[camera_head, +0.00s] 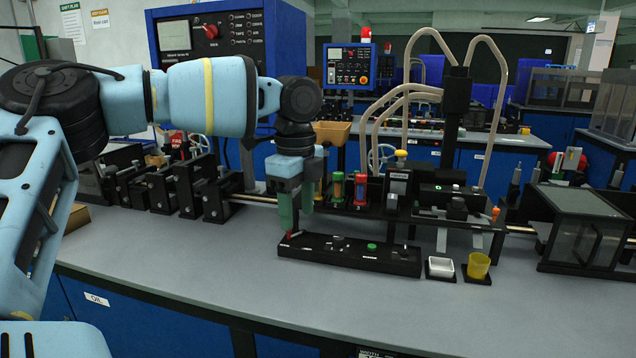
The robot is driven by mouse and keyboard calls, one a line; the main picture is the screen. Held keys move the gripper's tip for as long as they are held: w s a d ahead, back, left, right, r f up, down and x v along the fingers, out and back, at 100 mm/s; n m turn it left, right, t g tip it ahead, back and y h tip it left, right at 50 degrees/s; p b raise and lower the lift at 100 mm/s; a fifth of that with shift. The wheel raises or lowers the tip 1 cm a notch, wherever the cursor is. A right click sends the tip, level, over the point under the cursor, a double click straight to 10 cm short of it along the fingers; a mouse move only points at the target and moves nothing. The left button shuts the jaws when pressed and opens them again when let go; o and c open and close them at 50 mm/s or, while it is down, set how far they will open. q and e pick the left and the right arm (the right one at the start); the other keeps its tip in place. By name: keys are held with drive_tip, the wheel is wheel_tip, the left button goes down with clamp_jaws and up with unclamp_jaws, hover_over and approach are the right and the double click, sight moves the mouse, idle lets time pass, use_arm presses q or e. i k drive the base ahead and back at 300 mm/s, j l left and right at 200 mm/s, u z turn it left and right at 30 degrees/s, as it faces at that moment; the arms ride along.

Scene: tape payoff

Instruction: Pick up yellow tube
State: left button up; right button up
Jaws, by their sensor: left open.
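Several small coloured tubes stand in a black rack on the bench in the head view. A yellow tube (320,188) shows at the left end of the row, partly hidden by my left gripper. My left gripper (296,212) points down, open, just left of and in front of the yellow tube. I see nothing between its fingers. Whether a finger touches the tube, I cannot tell. My right gripper is not in view.
A black control panel (350,254) with a red lever lies below my left gripper. Black machine blocks (195,190) stand left. The grey bench front (250,285) is clear.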

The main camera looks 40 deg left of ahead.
sight(317, 189)
drive_tip(key=i+j, duration=0.85)
drive_tip(key=j, duration=0.2)
